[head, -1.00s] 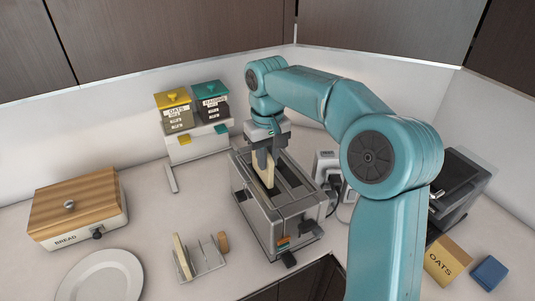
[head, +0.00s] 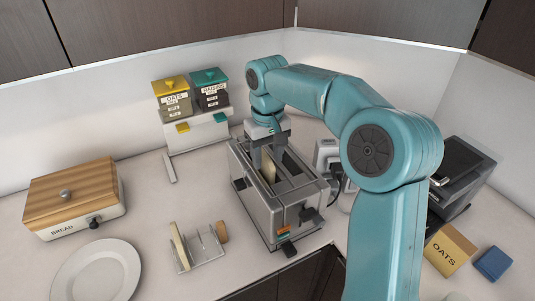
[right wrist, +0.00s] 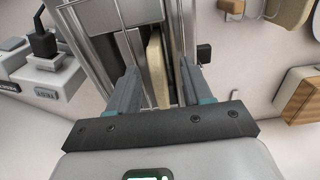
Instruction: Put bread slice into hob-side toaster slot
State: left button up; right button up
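The bread slice (head: 268,169) stands upright in the left slot of the metal toaster (head: 275,212), with its upper part showing above the slot. It also shows in the right wrist view (right wrist: 157,70), between the two fingers. My right gripper (head: 268,157) is above the toaster, pointing down. In the right wrist view the gripper (right wrist: 157,92) has its fingers apart, with a gap on each side of the slice. The lower part of the slice is hidden in the toaster. My left gripper is not in view.
A canister stand (head: 197,134) is behind. An oats box (head: 449,250) and a blue box (head: 493,263) lie at right.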

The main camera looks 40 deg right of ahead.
jog(key=shift+d+r, duration=0.1)
jog(key=shift+d, duration=0.05)
notch_tip(320, 180, up, 16)
jog(key=p, duration=0.3)
jog(key=shift+s+a, duration=0.1)
jog(key=shift+a, duration=0.1)
dwell(0.6)
